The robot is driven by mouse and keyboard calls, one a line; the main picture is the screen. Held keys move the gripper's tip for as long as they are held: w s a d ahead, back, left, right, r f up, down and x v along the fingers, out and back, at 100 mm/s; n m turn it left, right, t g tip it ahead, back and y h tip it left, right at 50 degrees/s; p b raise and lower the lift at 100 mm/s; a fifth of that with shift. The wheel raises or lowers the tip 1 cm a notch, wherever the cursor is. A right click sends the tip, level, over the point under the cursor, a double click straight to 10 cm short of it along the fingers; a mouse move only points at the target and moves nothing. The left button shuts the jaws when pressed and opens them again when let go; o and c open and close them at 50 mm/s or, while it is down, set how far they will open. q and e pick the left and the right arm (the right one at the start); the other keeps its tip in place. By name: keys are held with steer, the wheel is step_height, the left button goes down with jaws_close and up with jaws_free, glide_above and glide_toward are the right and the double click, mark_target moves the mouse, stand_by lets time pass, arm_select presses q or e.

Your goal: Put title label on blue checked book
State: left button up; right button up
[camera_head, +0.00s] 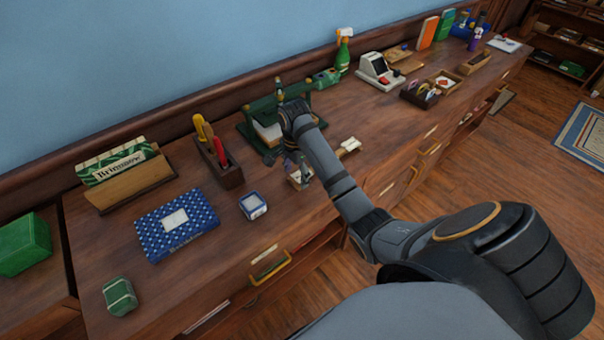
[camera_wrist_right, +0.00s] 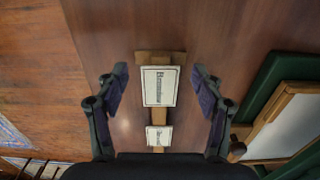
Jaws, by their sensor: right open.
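The blue checked book (camera_head: 150,238) lies flat on the desk at the left, with a plain pale rectangle on its cover. My right gripper (camera_head: 296,160) is right of the book, beside the green press. In the right wrist view, my right gripper (camera_wrist_right: 160,74) is open and empty. Its fingers are on either side of a cream title label (camera_wrist_right: 158,86) with dark lettering and a border, on a wooden strip (camera_wrist_right: 158,57). A second lettered label (camera_wrist_right: 158,135) lies lower on the strip. In the head view, my arm hides part of this area. My left gripper is not in view.
A small blue-and-white box (camera_head: 253,206) and a pen holder (camera_head: 222,166) stand between book and gripper. The green press (camera_head: 252,134) is close behind the gripper. A green lettered book (camera_head: 118,163) rests on a wooden stand. Bare desk surrounds the blue book.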

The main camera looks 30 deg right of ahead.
mark_target(296, 178)
steer(key=c, duration=0.9)
steer(key=shift+b, duration=0.3)
step_height(296, 178, up, 5)
steer(key=p, duration=0.3)
steer(key=s+a+r+p, duration=0.2)
steer(key=s+p, duration=0.2)
steer(key=s+a+r+p, duration=0.2)
steer(key=s+r+p, duration=0.1)
steer(key=s+p, duration=0.1)
steer(key=s+a+r+p, duration=0.2)
steer(key=s+r+p, duration=0.1)
steer(key=s+p, duration=0.1)
steer(key=shift+s+a+r+p, duration=0.2)
steer(key=shift+a+r+p, duration=0.05)
steer(key=shift+p, duration=0.55)
